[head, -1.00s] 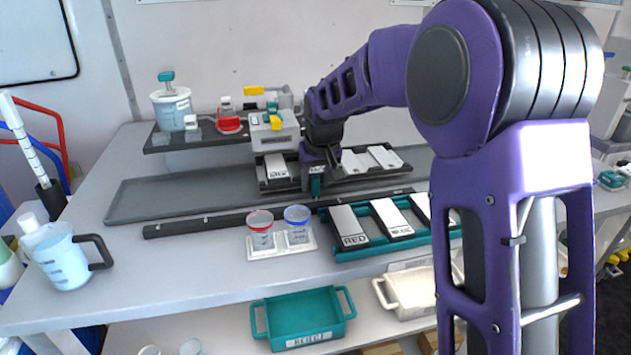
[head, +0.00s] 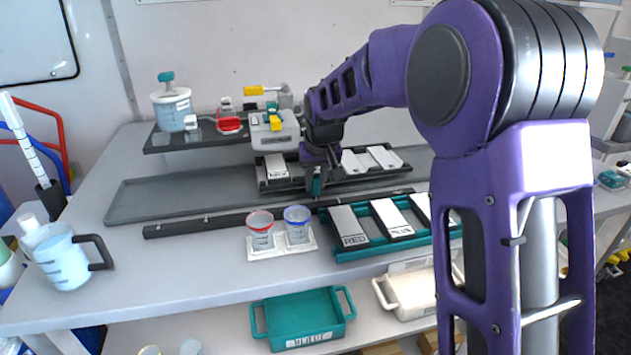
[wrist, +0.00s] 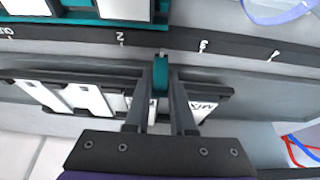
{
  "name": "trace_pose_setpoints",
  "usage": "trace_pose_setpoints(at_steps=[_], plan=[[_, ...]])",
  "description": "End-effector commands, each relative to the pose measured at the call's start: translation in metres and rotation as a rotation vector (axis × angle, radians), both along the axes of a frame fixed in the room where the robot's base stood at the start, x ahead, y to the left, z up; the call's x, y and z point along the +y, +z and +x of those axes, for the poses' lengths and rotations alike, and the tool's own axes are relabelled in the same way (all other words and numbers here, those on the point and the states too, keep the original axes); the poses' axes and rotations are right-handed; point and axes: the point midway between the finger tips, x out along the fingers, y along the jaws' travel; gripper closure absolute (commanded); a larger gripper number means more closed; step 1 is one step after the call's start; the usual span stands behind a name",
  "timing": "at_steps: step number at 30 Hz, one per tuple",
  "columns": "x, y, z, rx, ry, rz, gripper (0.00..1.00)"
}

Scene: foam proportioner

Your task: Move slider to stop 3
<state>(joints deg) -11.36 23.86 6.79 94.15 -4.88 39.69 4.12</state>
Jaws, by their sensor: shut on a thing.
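My gripper (wrist: 158,97) is shut on the slider, one finger on each side. In the head view the slider (head: 316,187) shows as a small teal piece under my gripper (head: 317,176), just behind the rail (head: 230,216). The numbers cannot be read there.
A dark rack of white plates (head: 388,157) lies behind the slider. A teal rack (head: 378,240) with plates, one marked RED, lies in front. A red-rimmed cup (head: 261,232) and a blue-rimmed cup (head: 298,226) stand front left. The long grey tray (head: 150,198) is bare at left.

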Motion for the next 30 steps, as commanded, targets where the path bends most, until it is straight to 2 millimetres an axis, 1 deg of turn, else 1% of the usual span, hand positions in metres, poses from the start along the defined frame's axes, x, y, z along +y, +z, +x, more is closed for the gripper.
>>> trace_pose_setpoints(at_steps=[18, 20, 24, 27, 30], plan=[[0.001, 0.0, -0.001, 0.001, 0.001, -0.001, 1.0], [0.007, 0.0, -0.002, 0.002, 0.003, -0.001, 1.0], [0.032, 0.0, -0.009, 0.002, 0.005, -0.001, 1.0], [0.044, 0.0, -0.013, 0.001, 0.005, -0.001, 1.0], [0.048, 0.0, -0.014, 0.001, 0.001, -0.001, 1.0]])
